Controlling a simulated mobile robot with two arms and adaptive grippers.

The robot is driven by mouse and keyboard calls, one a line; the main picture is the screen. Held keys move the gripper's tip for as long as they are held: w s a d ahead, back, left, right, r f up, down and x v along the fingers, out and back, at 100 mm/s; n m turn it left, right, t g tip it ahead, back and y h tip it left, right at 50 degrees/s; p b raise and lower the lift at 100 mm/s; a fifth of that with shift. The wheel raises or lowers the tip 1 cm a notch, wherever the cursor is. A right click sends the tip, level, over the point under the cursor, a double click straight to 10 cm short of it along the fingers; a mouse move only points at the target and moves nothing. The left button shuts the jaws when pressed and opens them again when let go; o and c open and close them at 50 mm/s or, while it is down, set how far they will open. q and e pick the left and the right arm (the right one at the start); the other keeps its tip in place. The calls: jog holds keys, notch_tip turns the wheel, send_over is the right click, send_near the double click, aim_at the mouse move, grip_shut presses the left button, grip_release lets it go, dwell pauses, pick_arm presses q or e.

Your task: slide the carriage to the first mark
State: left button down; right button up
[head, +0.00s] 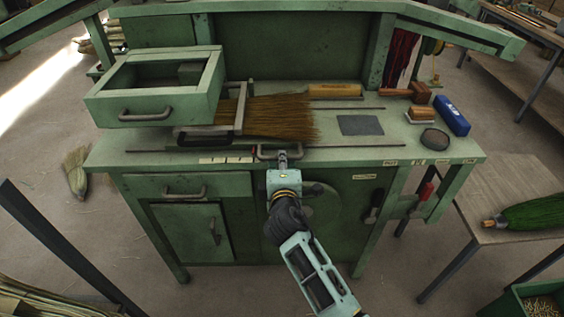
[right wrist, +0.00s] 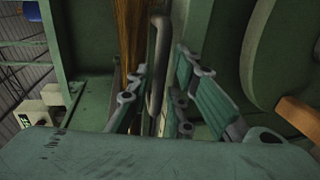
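The carriage with its grey clamp bar (head: 241,108) and flat brown bristles (head: 280,117) sits on the green workbench (head: 460,148). A grey loop handle (head: 266,149) is at the bench's front edge; whether it joins the carriage is unclear. A pale strip with dark marks (head: 226,160) lies left of the handle. My right gripper (head: 282,158) is at the handle. In the right wrist view the handle bar (right wrist: 157,50) stands between the spread fingers of my right gripper (right wrist: 157,80), with gaps at both sides. My left gripper is not in view.
A green open drawer box (head: 150,95) overhangs the bench's left part. A thin rail (head: 350,147) runs along the front. A grey plate (head: 360,125), a round dark disc (head: 435,139) and a blue box (head: 451,116) lie at right. A side table (head: 520,180) holds a green broom.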

jog(key=shift+o, duration=0.9)
jog(key=shift+s, duration=0.1)
jog(key=v, duration=1.2)
